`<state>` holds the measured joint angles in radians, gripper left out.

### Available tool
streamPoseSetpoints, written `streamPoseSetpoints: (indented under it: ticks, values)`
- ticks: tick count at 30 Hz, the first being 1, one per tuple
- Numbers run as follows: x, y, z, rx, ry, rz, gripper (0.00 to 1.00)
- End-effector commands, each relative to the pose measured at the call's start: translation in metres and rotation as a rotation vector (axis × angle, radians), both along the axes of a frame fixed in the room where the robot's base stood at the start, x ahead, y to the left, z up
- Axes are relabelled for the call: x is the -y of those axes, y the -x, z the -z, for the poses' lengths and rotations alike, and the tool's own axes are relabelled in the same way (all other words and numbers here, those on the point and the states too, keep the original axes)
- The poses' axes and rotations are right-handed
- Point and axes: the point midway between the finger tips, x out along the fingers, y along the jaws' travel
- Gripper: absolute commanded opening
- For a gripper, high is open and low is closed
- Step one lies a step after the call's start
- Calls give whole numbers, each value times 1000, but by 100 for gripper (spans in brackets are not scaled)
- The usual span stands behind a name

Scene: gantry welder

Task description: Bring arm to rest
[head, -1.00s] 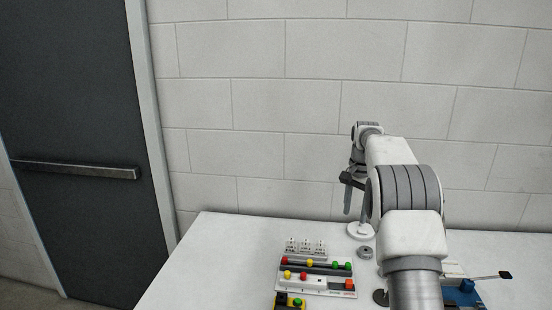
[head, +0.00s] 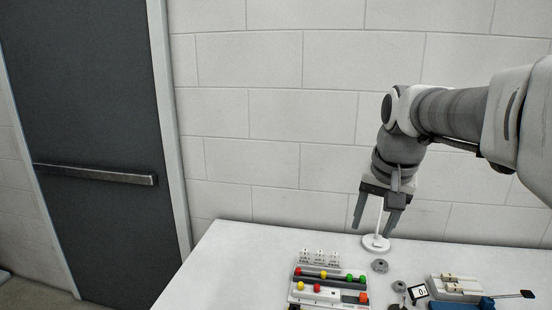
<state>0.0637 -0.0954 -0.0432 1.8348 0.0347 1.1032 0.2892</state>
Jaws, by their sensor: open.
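My arm reaches in from the right edge of the head view, and its wrist bends down over the back of the white table (head: 215,262). My gripper (head: 373,231) points down with its two grey fingers spread apart. A white stand (head: 376,243) with a round base and thin post is behind or between the fingers; I cannot tell whether they touch it. I see nothing held in the fingers.
A panel with coloured buttons (head: 329,287) lies at the table's front. Small grey round parts (head: 379,266) and a grey-and-blue device (head: 457,288) lie to its right. A block wall (head: 270,120) stands behind, a dark door (head: 85,130) at left. The table's left part is clear.

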Motion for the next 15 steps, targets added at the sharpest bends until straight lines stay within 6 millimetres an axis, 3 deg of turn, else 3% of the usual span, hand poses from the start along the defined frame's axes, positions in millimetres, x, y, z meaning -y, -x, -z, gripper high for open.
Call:
streamPoseSetpoints:
  ticks: [1,8,15]
  values:
    - [-5,16,-1,18,9,-29,57]
    - [-20,78,7,81,54,-153,57]
    - [-31,138,32,143,110,-279,57]
